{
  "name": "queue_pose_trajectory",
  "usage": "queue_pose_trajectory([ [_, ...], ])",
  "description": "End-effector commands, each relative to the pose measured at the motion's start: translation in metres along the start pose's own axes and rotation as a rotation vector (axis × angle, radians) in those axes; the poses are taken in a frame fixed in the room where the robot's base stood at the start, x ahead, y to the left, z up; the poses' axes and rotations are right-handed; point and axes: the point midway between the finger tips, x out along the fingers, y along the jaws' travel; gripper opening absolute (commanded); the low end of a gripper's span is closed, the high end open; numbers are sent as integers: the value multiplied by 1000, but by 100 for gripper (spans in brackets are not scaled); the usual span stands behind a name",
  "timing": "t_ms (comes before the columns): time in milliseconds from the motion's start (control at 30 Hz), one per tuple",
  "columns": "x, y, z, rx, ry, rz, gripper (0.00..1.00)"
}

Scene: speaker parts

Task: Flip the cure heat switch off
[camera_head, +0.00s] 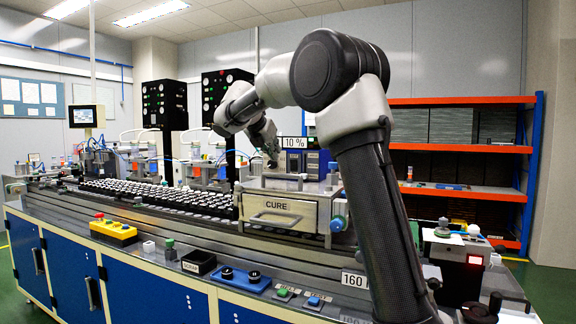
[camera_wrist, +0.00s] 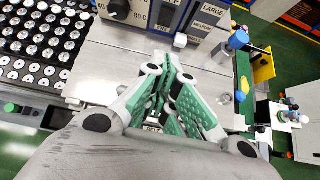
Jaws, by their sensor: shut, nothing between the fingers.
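The CURE unit (camera_head: 283,213) is a metal box on the line, with a front handle and a CURE label. In the wrist view a blue control panel (camera_wrist: 172,14) at the top edge carries a partly cropped OFF label. A white switch lever (camera_wrist: 180,40) sticks out at the panel's lower end, just beyond my fingertips. My gripper (camera_wrist: 172,75) has green-padded fingers that are shut and empty, pointing at the panel's lower edge; I cannot tell whether they touch the lever. In the head view my gripper (camera_head: 272,156) is above the CURE unit, in front of the panel boxes.
A black dial (camera_wrist: 118,9) marked 40 and 80 C is left of the switch. A panel marked LARGE and MEDIUM (camera_wrist: 208,20) is to its right. Trays of small round parts (camera_head: 165,197) fill the line to the left. A blue knob (camera_wrist: 238,40) stands at the right.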

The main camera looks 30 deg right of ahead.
Motion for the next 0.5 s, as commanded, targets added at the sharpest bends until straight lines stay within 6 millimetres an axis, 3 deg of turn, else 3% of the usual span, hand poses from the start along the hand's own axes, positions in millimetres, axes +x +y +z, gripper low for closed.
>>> queue_pose_trajectory([
  [500,10,5,2,-31,-10,-2,0],
])
